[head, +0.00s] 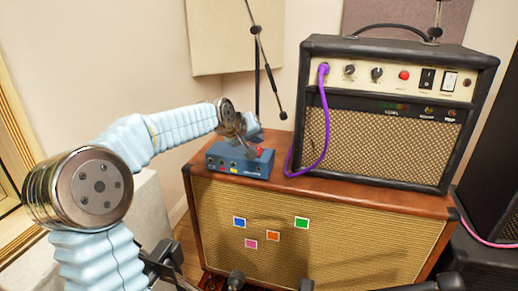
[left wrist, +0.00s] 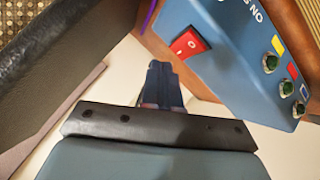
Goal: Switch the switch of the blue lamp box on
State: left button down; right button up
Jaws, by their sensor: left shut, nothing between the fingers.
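The blue lamp box (head: 238,167) sits on top of the wooden speaker cabinet, left of the amplifier. Its red rocker switch (head: 260,151) is on the top, partly behind my gripper; it shows clearly in the left wrist view (left wrist: 188,42), with white lettering nearby. My left gripper (head: 253,138) is shut and empty, above the box close to the switch. Its fingers (left wrist: 163,82) appear beside the switch in the wrist view; contact cannot be told. My right gripper does not show.
The amplifier (head: 385,140) stands right of the box on the cabinet (head: 340,255). A purple cable (head: 322,130) hangs from its panel to the cabinet top. A thin stand (head: 264,62) rises behind the box. Several coloured squares mark the cabinet front.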

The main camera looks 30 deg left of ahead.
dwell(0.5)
pick_arm(q)
jog(key=shift+f+b, duration=0.35)
jog(key=shift+f, duration=0.05)
jog(key=shift+w+f, duration=0.1)
jog(key=shift+f, duration=0.25)
dwell(0.4)
jog(key=shift+r, duration=0.1)
jog(key=shift+r+p, duration=0.3)
jog(key=shift+r, duration=0.4)
jog(key=r+p, duration=0.2)
jog(key=r, duration=0.1)
jog(key=r+p, duration=0.1)
jog(key=r, duration=0.1)
jog(key=shift+s+p, duration=0.3)
jog(key=shift+s, duration=0.1)
dwell(0.5)
